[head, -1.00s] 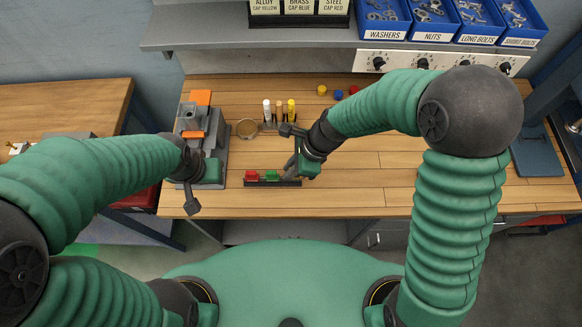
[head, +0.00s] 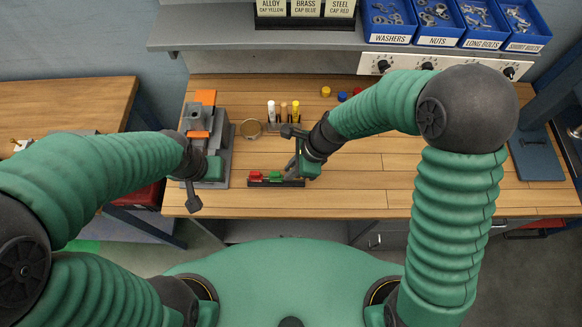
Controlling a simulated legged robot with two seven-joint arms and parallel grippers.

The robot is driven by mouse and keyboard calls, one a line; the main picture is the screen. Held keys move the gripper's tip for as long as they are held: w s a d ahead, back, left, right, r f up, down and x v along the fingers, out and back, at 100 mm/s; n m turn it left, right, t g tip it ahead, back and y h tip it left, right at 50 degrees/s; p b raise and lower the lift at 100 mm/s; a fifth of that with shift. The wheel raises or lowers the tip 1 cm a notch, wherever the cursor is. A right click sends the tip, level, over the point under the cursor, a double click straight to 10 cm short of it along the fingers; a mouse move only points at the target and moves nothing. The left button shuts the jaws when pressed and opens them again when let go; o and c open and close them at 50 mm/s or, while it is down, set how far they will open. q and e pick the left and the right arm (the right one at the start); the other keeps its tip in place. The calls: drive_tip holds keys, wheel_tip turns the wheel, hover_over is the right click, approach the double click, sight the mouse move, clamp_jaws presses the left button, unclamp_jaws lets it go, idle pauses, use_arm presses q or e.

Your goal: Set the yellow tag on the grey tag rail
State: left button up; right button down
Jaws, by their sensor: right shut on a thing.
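The dark grey tag rail (head: 277,184) lies near the front edge of the wooden bench. A red tag (head: 256,175) stands at its left and a green tag (head: 275,176) beside it. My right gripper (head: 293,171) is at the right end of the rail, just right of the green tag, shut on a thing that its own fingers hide. I cannot make out the yellow tag or whether it touches the rail. My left gripper (head: 213,170) is at the left, by the grey fixture; its fingers cannot be made out.
A grey fixture with orange parts (head: 197,125) stands at the left of the bench. Small coloured caps (head: 326,92) lie further back.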

drive_tip(key=shift+f, duration=0.1)
drive_tip(key=shift+d+f, duration=0.2)
drive_tip(key=shift+f, duration=0.1)
idle(0.6)
drive_tip(key=shift+a+f+b, duration=0.15)
drive_tip(key=shift+f+b, duration=0.3)
drive_tip(key=shift+f, duration=0.15)
idle(0.3)
drive_tip(key=c, duration=1.4)
unclamp_jaws()
